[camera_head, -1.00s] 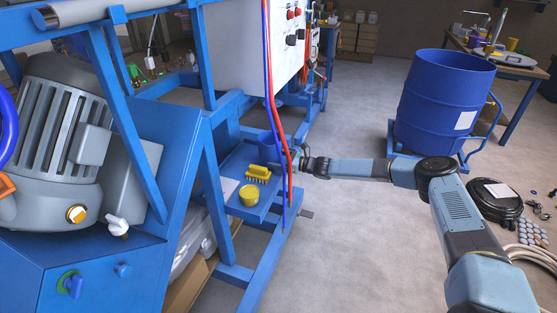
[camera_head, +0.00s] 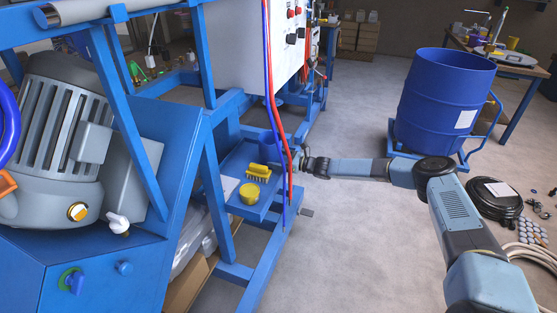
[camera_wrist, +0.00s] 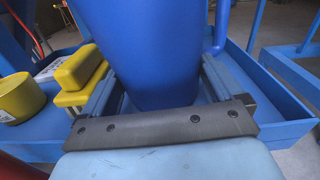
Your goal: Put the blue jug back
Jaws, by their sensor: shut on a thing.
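The blue jug (camera_wrist: 150,50) fills the upper middle of the wrist view. My gripper (camera_wrist: 155,105) is shut on the jug, one finger on each side of its body. The jug looks upright over the blue tray (camera_wrist: 285,80), but I cannot tell whether its base touches the tray. In the head view the jug (camera_head: 268,146) is a small blue shape at the back of the tray (camera_head: 262,208), partly hidden by the red and blue hoses. My gripper is also largely hidden there behind the hoses.
A yellow brush (camera_head: 258,172) and a yellow cup (camera_head: 249,194) stand on the tray, left of the jug. Red and blue hoses (camera_head: 272,90) hang in front of the tray. Blue frame posts stand around it. Open floor lies right, before a blue drum (camera_head: 440,105).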

